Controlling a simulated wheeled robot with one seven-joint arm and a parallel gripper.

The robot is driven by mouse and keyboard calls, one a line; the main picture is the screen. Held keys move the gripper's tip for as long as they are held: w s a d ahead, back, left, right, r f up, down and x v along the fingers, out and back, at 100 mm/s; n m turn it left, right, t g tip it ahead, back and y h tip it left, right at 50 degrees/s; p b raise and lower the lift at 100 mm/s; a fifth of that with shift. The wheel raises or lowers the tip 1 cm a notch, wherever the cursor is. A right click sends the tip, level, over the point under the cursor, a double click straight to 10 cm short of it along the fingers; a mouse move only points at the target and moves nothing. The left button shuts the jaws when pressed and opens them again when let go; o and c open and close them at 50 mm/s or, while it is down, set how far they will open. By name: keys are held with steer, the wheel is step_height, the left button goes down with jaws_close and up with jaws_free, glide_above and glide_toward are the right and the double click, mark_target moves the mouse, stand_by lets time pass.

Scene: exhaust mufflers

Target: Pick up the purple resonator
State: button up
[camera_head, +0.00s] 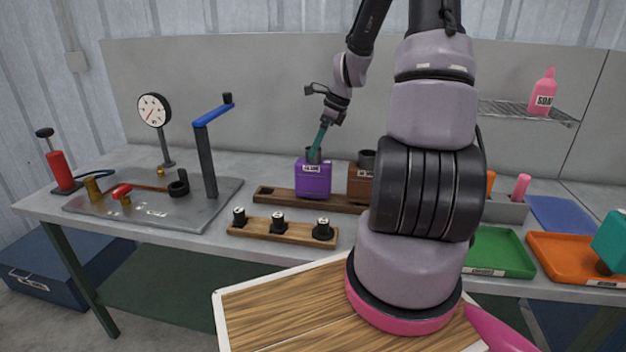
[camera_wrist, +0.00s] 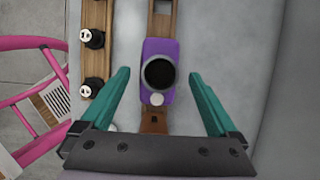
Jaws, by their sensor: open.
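The purple resonator (camera_head: 313,180) is a boxy purple body with a white label and a dark round neck on top. It stands upright on a long wooden rail (camera_head: 266,194) on the grey bench. In the wrist view the purple resonator (camera_wrist: 150,53) shows from above, with its dark round opening and a small pale knob. My gripper (camera_head: 316,152) points down at the resonator's top. In the wrist view the open teal fingers of my gripper (camera_wrist: 158,76) lie one to each side of it, with gaps. I cannot tell exactly how far down the fingertips reach.
A brown resonator (camera_head: 360,184) stands close on the right, partly behind my arm. A shorter wooden rack (camera_head: 255,229) with 3 black knobs lies in front. A crank post (camera_head: 206,160) and gauge (camera_head: 153,110) stand left. Green (camera_head: 497,252) and orange (camera_head: 570,262) trays lie right.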

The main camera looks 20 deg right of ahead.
steer(key=shift+x, duration=1.25)
steer(key=c, duration=1.3)
steer(key=shift+c, duration=0.2)
step_height(320, 180, up, 10)
